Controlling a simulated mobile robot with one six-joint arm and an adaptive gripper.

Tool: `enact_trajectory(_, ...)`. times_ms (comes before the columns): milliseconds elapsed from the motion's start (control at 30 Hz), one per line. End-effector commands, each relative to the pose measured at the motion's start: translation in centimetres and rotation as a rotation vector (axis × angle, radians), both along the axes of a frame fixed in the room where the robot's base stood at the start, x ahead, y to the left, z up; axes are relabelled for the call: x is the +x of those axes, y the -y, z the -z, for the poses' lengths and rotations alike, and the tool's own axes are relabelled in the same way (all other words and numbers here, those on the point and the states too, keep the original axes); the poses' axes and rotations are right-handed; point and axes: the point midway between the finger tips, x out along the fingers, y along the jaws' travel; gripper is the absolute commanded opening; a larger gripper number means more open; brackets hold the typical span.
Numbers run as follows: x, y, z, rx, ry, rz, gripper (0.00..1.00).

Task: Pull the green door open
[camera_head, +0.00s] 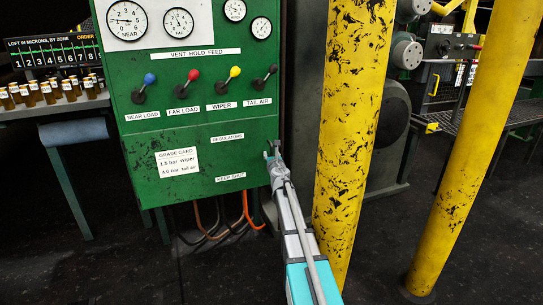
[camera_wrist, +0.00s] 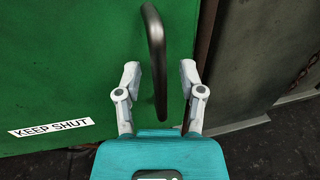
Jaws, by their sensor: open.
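The green door (camera_head: 232,160) is the lower panel of the green cabinet, with labels reading "REGULATORS" and "KEEP SHUT". It looks flush with the cabinet in the head view. In the wrist view the green door (camera_wrist: 75,70) fills the left side, and its dark bar handle (camera_wrist: 156,45) stands near its right edge. My gripper (camera_wrist: 159,76) is open, with one finger on each side of the handle and a visible gap to both. In the head view my gripper (camera_head: 273,155) is at the door's right edge and hides most of the handle.
A yellow post (camera_head: 347,130) stands close to the right of my arm, and a second yellow post (camera_head: 470,140) is farther right. Hoses (camera_head: 222,218) hang below the cabinet. A shelf with jars (camera_head: 50,100) is at the left. Dark floor is open in front.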

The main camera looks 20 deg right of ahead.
Motion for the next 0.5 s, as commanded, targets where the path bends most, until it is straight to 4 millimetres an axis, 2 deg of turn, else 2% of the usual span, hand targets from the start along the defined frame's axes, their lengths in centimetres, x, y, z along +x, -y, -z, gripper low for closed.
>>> enact_trajectory(267, 0.04, 0.0, 0.0, 0.0, 0.0, 0.0, 0.51)
enact_trajectory(500, 0.04, 0.0, 0.0, 0.0, 0.0, 0.0, 0.08)
